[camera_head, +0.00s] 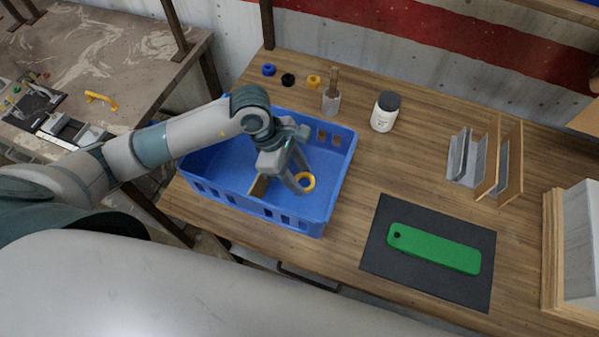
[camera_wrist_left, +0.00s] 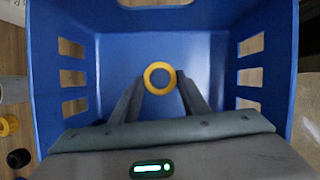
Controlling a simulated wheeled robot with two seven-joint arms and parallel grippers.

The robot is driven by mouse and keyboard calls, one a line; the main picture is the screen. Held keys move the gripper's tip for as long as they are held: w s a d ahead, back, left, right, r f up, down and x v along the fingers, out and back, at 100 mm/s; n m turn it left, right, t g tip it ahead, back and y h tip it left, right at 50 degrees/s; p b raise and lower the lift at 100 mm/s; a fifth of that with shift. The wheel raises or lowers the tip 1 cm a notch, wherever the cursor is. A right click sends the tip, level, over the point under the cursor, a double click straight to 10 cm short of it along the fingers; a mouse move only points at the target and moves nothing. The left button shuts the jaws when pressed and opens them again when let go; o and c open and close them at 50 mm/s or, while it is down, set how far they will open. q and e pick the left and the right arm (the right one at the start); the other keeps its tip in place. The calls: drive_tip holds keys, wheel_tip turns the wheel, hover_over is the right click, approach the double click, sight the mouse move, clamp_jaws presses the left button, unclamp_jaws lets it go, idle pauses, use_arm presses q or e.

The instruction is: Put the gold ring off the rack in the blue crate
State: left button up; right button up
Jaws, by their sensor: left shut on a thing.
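The gold ring (camera_head: 312,182) is held between the fingertips of my left gripper (camera_head: 304,184), which points down into the blue crate (camera_head: 338,190). In the left wrist view the ring (camera_wrist_left: 160,91) sits upright between the tips of the two grey fingers, with the blue crate (camera_wrist_left: 110,15) around and behind it. The ring lies within the crate's outline; its height above the floor is hard to tell. The crate stands on the wooden table. My right gripper is not in view.
Behind the crate lie small blue (camera_head: 269,70), black (camera_head: 288,80) and orange (camera_head: 313,81) pieces. A grey holder with a wooden stick (camera_head: 331,103) and a white jar (camera_head: 383,115) stand nearby. A green bar (camera_head: 440,252) lies on a dark mat (camera_head: 400,275). Upright panels (camera_head: 510,155) stand at right.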

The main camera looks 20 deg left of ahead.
use_arm(q)
drive_tip(key=shift+f, duration=0.15)
drive_tip(key=o, duration=1.1)
drive_tip(key=shift+c, duration=0.2)
